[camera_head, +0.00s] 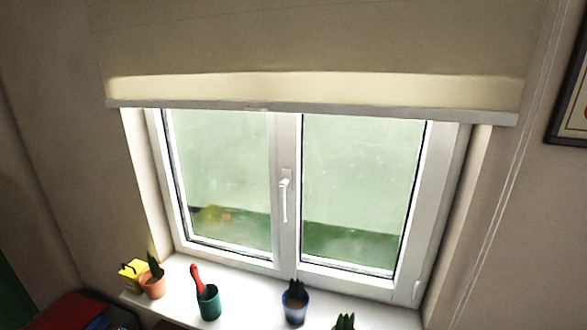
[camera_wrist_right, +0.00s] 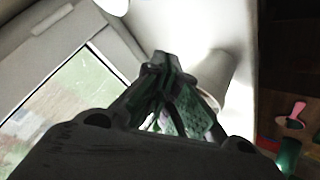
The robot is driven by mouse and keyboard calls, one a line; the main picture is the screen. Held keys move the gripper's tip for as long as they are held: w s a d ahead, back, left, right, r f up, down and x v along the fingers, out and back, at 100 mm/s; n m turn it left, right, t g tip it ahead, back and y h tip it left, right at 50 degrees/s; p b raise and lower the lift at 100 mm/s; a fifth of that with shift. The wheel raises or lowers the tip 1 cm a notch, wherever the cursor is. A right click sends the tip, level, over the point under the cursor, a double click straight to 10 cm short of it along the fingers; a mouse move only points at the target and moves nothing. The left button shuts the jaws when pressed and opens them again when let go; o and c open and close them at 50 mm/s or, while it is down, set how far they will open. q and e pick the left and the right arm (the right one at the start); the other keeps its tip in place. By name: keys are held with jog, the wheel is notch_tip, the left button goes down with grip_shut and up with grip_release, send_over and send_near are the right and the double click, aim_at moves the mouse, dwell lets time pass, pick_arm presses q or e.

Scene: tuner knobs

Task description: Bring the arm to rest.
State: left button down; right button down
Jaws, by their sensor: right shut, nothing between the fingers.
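My right gripper (camera_wrist_right: 163,62) shows in the right wrist view, with its dark fingers shut together and nothing between them. Its tips point up the picture, near a pale sill surface and a window pane on the left. Whether the fingers touch anything there, I cannot tell. Neither arm and neither gripper shows in the head view. My left gripper is in no view.
The head view shows a closed white window (camera_head: 286,160) under a beige blind (camera_head: 310,50). Along the sill stand an orange plant pot (camera_head: 152,288), a green pot (camera_head: 209,304) with a red-handled tool and a blue plant pot (camera_head: 294,308). A picture frame (camera_head: 570,125) hangs at right.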

jog(key=s+d+f+m+g, duration=0.1)
jog(key=s+f+m+g, duration=0.45)
jog(key=s, duration=0.85)
notch_tip(320, 180, down, 34)
jog(key=s+f+n+g, duration=0.1)
jog(key=s+n+g, duration=0.1)
jog(key=s+d+f, duration=0.2)
jog(key=s+f, duration=0.8)
jog(key=s, duration=0.1)
jog(key=s+d+f+g, duration=0.1)
jog(key=s+d+f, duration=0.1)
jog(key=s+f, duration=0.8)
jog(key=shift+s+d+y, duration=0.15)
jog(key=shift+s+y, duration=0.15)
jog(key=shift+s, duration=0.65)
